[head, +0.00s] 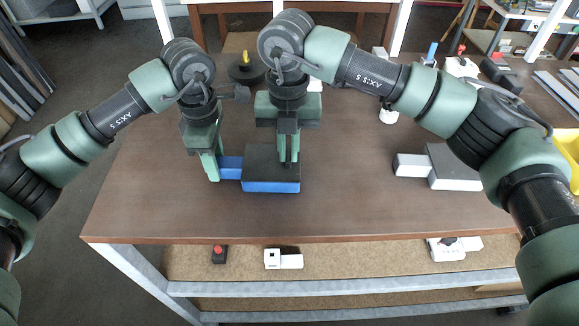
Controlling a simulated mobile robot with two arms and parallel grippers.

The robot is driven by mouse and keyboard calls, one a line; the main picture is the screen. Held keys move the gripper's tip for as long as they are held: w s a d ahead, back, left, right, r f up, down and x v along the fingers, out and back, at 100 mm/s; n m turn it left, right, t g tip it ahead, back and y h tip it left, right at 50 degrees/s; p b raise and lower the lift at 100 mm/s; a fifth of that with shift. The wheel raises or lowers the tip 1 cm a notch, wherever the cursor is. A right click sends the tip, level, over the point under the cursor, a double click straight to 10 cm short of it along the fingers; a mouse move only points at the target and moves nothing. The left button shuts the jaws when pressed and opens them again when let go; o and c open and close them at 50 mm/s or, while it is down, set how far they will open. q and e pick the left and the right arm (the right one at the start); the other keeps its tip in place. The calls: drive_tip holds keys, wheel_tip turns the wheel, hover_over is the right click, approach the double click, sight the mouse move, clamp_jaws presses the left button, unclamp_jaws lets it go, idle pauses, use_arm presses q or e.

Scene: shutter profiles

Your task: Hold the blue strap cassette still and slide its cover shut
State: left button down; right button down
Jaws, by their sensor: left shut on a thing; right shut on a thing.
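The blue strap cassette (270,187) lies on the brown table, left of the middle. It has a wide blue body and a narrower blue part (231,168) at its left end. A dark cover (262,160) lies over the wide body; how far it is shut is hard to tell. My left gripper (214,168) is shut on the narrower left part of the cassette. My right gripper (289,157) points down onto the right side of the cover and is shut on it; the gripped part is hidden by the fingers.
A white cassette (455,184) with a dark top lies to the right. A round black thing with a yellow peg (246,68) stands behind my grippers. Small items stand at the back right. The table's front edge (300,238) is close; the tabletop between the cassettes is clear.

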sight(288, 154)
use_arm(q)
drive_tip(key=shift+d, duration=0.1)
use_arm(e)
drive_tip(key=c, duration=1.5)
unclamp_jaws()
drive_tip(key=shift+r, duration=3.05)
use_arm(q)
drive_tip(key=c, duration=0.9)
unclamp_jaws()
drive_tip(key=shift+o, duration=0.2)
drive_tip(key=shift+r, duration=0.1)
